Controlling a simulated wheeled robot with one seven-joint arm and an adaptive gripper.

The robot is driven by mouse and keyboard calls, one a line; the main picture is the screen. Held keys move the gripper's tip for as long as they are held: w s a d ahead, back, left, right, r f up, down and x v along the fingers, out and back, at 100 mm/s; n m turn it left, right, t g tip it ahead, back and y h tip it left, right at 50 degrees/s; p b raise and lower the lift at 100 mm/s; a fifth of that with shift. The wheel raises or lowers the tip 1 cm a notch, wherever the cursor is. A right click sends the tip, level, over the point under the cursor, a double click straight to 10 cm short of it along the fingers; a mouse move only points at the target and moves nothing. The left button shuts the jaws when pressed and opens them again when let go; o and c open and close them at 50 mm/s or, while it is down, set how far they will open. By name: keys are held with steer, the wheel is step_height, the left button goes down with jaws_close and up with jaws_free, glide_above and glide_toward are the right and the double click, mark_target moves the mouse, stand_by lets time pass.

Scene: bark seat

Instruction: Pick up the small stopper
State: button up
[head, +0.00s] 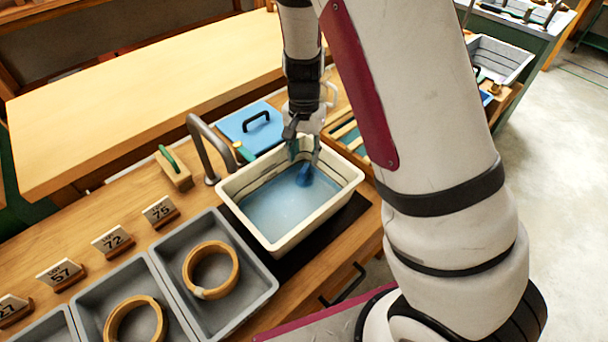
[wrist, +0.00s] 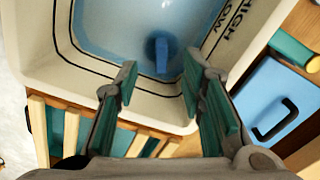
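A small blue piece (head: 305,176), which looks like the stopper, is in the water of the cream basin (head: 228,192), near its far right end. It also shows in the wrist view (wrist: 162,53), standing up from a darker blue patch. My gripper (head: 304,156) is over that end of the basin, pointing down. In the wrist view my gripper (wrist: 158,72) is open, with teal pads apart and nothing between them. The blue piece appears just beyond the fingertips, roughly centred in the gap. I cannot tell the exact height between them.
A curved metal tap (head: 203,145) stands at the basin's left. A blue lid (head: 240,122) with a black handle lies behind it. A slatted wooden rack (head: 350,137) is at the right. Grey trays (head: 258,290) with wooden rings are in front left.

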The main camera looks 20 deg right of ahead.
mark_target(305, 168)
steer(key=shift+w+d+f+b, duration=0.1)
steer(key=shift+w+f+b, duration=0.05)
steer(key=shift+f, duration=1.8)
steer(key=shift+w+d+f+b, duration=0.1)
steer(key=shift+w+f+b, duration=0.05)
steer(key=shift+f, duration=1.8)
jaws_close()
